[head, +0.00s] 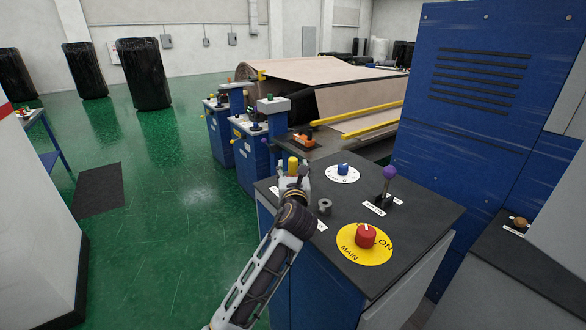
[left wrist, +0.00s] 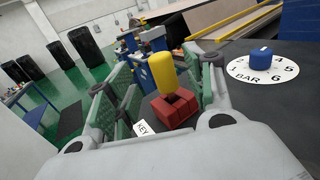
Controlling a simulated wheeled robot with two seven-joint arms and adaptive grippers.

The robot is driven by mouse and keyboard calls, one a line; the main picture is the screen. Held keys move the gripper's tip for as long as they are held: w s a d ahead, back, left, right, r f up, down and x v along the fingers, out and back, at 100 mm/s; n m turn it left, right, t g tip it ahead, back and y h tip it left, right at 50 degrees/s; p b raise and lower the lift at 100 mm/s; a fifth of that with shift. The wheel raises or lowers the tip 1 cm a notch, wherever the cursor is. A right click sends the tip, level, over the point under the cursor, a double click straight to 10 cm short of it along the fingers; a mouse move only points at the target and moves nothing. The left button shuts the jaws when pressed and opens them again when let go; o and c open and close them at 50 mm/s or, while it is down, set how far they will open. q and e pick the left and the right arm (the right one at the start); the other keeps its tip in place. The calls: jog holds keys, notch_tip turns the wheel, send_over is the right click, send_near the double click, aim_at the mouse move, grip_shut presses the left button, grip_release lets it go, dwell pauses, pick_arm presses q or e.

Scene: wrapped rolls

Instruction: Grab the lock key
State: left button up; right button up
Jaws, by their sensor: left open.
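The lock key has a yellow rounded handle (head: 293,165) and stands upright near the back left corner of the dark console top. In the left wrist view the yellow handle (left wrist: 164,74) rises from a red base (left wrist: 174,108), beside a white label reading KEY (left wrist: 143,129). My left gripper (head: 296,172) is open at the key. In the left wrist view its green-padded fingers stand on either side of the yellow handle, with gaps visible. In the head view my gripper hides the red base. My right gripper is not in view.
The console top (head: 405,225) also bears a blue pressure dial (head: 343,169), a purple-knobbed lever (head: 389,177), a small grey metal part (head: 325,206) and a red main switch (head: 366,235) on a yellow disc. A tall blue cabinet (head: 470,130) stands to the right.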

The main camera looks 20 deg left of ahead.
aim_at(293, 165)
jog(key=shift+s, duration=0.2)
pick_arm(q)
jog(key=shift+x, duration=1.95)
jog(key=shift+w+f, duration=0.15)
jog(key=shift+w, duration=0.4)
jog(key=shift+w+a, duration=0.1)
jog(key=shift+c, duration=0.5)
jog(key=c, duration=1)
jog(key=shift+c, duration=0.2)
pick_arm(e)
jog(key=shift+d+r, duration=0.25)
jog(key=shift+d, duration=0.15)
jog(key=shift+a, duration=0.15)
